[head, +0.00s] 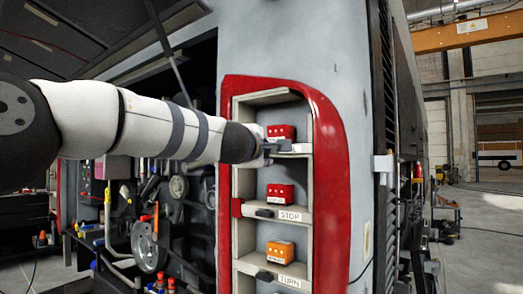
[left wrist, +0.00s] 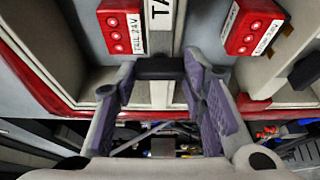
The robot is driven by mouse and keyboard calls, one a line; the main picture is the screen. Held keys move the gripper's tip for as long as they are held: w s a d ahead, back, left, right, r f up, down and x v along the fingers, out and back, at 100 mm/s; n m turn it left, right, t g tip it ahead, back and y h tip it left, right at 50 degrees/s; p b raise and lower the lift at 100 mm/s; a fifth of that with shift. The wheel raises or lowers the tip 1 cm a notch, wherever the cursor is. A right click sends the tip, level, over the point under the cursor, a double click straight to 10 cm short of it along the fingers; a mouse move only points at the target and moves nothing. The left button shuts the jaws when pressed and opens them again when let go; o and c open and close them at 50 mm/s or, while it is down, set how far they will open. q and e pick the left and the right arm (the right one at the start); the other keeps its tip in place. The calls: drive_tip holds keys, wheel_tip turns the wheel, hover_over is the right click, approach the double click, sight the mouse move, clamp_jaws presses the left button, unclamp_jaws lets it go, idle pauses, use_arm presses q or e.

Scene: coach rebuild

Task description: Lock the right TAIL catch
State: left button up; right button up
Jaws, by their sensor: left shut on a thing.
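The TAIL compartment is the top one of the red-framed lamp panel (head: 333,165). It holds a red block (head: 281,132), which reads "TAIL 24V" in the left wrist view (left wrist: 123,27). Below the block is a black catch (left wrist: 158,68), beside a white label (left wrist: 160,12) of which only "TA" shows. My left gripper (head: 276,147) reaches this shelf edge from the left. In the left wrist view its purple-padded fingers (left wrist: 161,76) are shut on the black catch, one at each end. In the head view the gripper largely hides the catch. My right gripper is not in view.
Below are the STOP shelf with a red block (head: 280,194) and black catch (head: 264,213), and the TURN shelf with an orange block (head: 280,252) and black catch (head: 264,276). Left of the panel, an open bay holds wheels, hoses and tools (head: 150,245).

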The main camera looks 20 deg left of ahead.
use_arm(q)
drive_tip(key=o, duration=1.2)
drive_tip(key=shift+c, duration=0.2)
drive_tip(key=s, duration=1.2)
drive_tip(key=shift+d, duration=0.3)
